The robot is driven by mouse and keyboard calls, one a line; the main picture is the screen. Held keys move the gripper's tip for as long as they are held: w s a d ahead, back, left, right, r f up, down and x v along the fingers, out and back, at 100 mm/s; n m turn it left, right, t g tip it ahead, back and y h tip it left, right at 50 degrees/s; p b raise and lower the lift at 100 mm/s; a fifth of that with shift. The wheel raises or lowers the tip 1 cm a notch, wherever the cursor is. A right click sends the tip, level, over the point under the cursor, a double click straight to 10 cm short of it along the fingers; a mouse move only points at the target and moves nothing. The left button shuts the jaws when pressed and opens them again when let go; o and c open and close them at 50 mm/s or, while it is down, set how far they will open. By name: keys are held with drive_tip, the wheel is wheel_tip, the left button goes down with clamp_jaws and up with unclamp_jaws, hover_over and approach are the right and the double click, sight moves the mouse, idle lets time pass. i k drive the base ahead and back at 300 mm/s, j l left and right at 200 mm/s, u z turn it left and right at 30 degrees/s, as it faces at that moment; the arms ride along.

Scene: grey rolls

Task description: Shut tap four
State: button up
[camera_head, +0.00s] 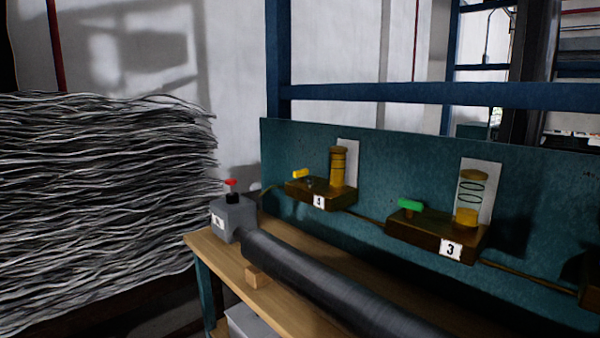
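Tap four is the yellow handle (301,174) on the left end of a brown block (325,194) labelled 4. A cylinder with amber liquid (338,166) stands on that block before a white card. The block is mounted on a teal panel (380,165) behind the bench. I cannot tell from this view whether the tap is open or shut. My gripper is not in view.
A block labelled 3 (436,233) with a green handle (410,205) is to the right. A grey box with a red knob (231,183) and a thick dark roll (335,285) lie on the wooden bench (212,246). Stacked grey sheets (100,190) fill the left.

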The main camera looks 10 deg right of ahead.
sight(300, 174)
drive_tip(key=i+j+z, duration=0.25)
drive_tip(key=j+z, duration=0.15)
drive_tip(key=j, duration=0.85)
drive_tip(key=j+z, duration=0.4)
drive_tip(key=j, duration=0.85)
